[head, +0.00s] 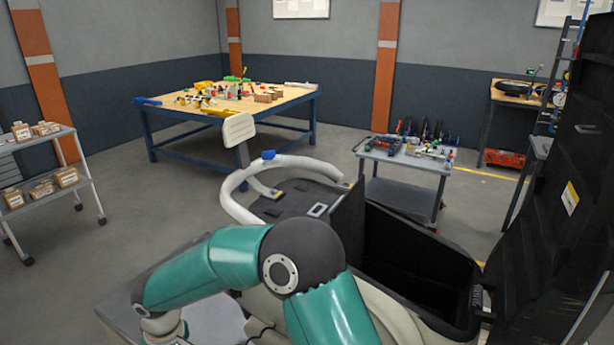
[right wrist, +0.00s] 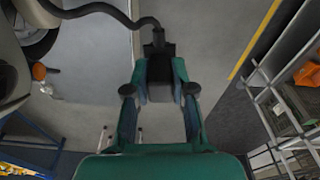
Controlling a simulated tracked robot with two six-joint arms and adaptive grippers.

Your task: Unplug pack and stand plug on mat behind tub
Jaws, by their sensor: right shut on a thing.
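My right gripper (right wrist: 160,78) is shut on a black plug (right wrist: 158,48) in the right wrist view. A black cable (right wrist: 108,8) runs from the plug's far end up and to the left. Grey floor shows around the plug, and it appears clear of any surface. In the head view a deep black open tub (head: 415,265) sits in a scooter-like vehicle, its visible inside dark and empty-looking. Behind it is a flat dark surface (head: 285,207) with a small pale rectangle; I cannot tell whether this is the mat. The pack is not identifiable. My left gripper is not in view.
A tall black raised panel (head: 560,200) stands at the right of the tub. White curved handlebars (head: 235,200) rise behind. A grey cart (head: 405,160), a cluttered workbench (head: 285,100) and a shelf with boxes (head: 45,185) stand farther off. Open floor lies between.

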